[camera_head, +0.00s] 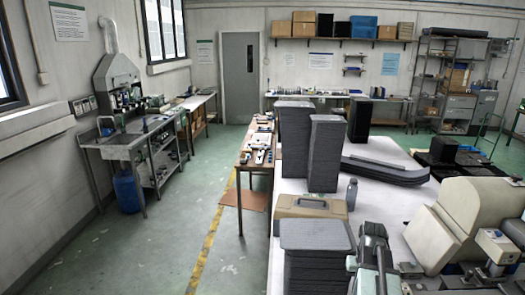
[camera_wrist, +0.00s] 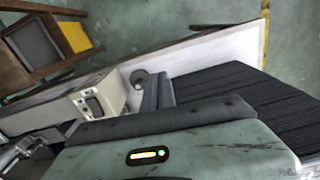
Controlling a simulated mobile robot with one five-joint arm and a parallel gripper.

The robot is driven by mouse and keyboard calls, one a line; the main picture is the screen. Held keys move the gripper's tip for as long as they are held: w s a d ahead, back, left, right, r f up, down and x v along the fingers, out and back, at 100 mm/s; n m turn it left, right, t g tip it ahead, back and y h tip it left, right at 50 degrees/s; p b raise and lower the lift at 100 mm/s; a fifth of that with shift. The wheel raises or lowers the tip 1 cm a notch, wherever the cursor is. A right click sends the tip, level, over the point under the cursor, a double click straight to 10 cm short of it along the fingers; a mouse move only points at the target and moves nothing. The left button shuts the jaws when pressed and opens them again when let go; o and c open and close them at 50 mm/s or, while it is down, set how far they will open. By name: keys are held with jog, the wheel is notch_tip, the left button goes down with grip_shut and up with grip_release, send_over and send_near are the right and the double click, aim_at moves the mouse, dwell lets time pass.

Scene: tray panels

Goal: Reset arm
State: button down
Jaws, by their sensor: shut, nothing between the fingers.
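My arm (camera_head: 372,250) is folded low at the bottom right of the middle in the head view, just right of the front stack of grey panels (camera_head: 315,240). My gripper (camera_wrist: 158,92) shows in the wrist view as two grey fingers close together, shut and with nothing held. The bottle (camera_wrist: 139,78) and the beige toolbox (camera_wrist: 92,100) appear beyond and left of the fingers. A dark ribbed panel stack (camera_wrist: 250,105) lies to the right.
On the white table (camera_head: 395,155), tall grey panel stacks (camera_head: 325,155) stand behind the toolbox (camera_head: 310,207) and bottle (camera_head: 351,194). A cream padded machine (camera_head: 470,215) is at right.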

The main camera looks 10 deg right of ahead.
jog(key=w+a+f+n+b, duration=0.1)
jog(key=w+a+n, duration=0.1)
jog(key=a, duration=1.3)
jog(key=w+a+f+n+b, duration=0.1)
jog(key=w+a+n, duration=0.1)
jog(key=a, duration=1.4)
jog(key=shift+w+a+f+n, duration=0.15)
jog(key=shift+a+f+n, duration=0.05)
jog(key=shift+f+n, duration=0.15)
jog(key=shift+d, duration=0.15)
